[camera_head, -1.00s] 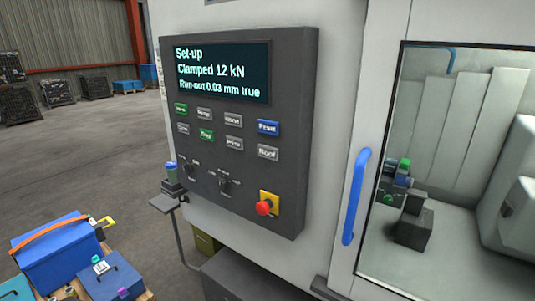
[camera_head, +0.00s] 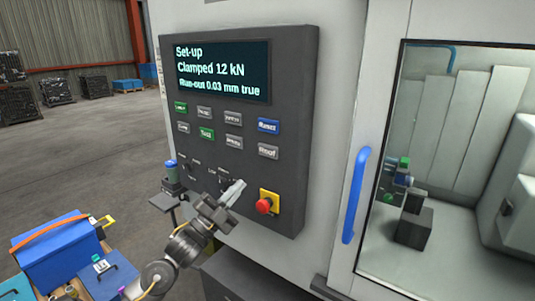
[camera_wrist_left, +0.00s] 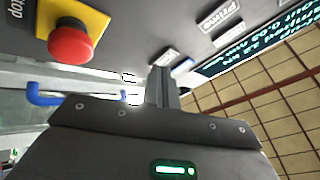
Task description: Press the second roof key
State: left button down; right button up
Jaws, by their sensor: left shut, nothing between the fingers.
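The dark control panel (camera_head: 300,120) on the machine front carries two rows of keys. A grey key that seems to read Roof (camera_head: 268,152) is at the right end of the lower row, under a blue key (camera_head: 268,126). I make out only one key with that word. My left gripper (camera_head: 238,187) is shut and empty in front of the panel, below the keys and left of the red stop button (camera_head: 264,206). In the left wrist view, the shut fingers (camera_wrist_left: 161,82) point toward the panel, with the red button (camera_wrist_left: 72,42) at upper left. Contact with the panel cannot be judged.
The screen (camera_head: 222,70) reads Set-up, Clamped 12 kN. Rotary switches sit below the keys, partly hidden by my gripper. A blue door handle (camera_head: 357,195) stands to the right. A small shelf with a blue-topped item (camera_head: 171,172) and a blue toolbox (camera_head: 55,255) are at left.

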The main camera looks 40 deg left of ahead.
pick_arm(q)
jog(key=s+d+r+m+h, duration=0.3)
jog(key=s+r+m+h, duration=0.1)
jog(key=r, duration=0.4)
jog(key=shift+s+d+m+h, duration=0.2)
jog(key=shift+m+h, duration=0.1)
jog(key=shift+h, duration=0.3)
jog(key=shift+w, duration=0.15)
send_near(268, 151)
jog(key=shift+w+d+r+b, duration=0.1)
jog(key=shift+w+d+r, duration=0.3)
jog(key=shift+r, duration=0.45)
jog(key=shift+w+d+r+b, duration=0.1)
jog(key=shift+w+d+r, duration=0.25)
jog(key=shift+w+r, duration=0.35)
jog(key=shift+w+d+r+b, duration=0.1)
jog(key=shift+w+d+r, duration=0.25)
jog(key=shift+r, duration=0.65)
jog(key=shift+w, duration=0.15)
jog(key=shift+w, duration=0.25)
